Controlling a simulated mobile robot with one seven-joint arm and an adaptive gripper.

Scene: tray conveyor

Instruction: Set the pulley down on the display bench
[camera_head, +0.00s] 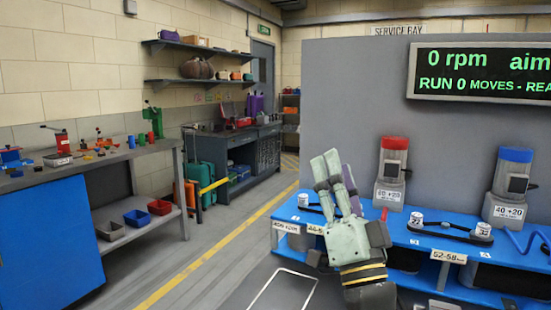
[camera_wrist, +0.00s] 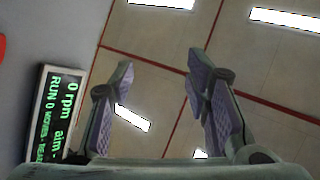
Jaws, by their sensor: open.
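My gripper (camera_head: 332,168) is raised in front of the blue bench (camera_head: 388,238) in the head view, its fingers pointing up. In the wrist view my gripper (camera_wrist: 157,88) is open, its purple-padded fingers apart with nothing between them. I cannot tell which of these is the pulley, or which bench is the display bench.
A red-topped machine (camera_head: 392,172) and a blue-topped machine (camera_head: 509,187) stand at the back of the blue bench. A lit board (camera_head: 480,73) hangs on the grey panel. At left is a cluttered workbench (camera_head: 90,160) with bins below. The floor between is clear.

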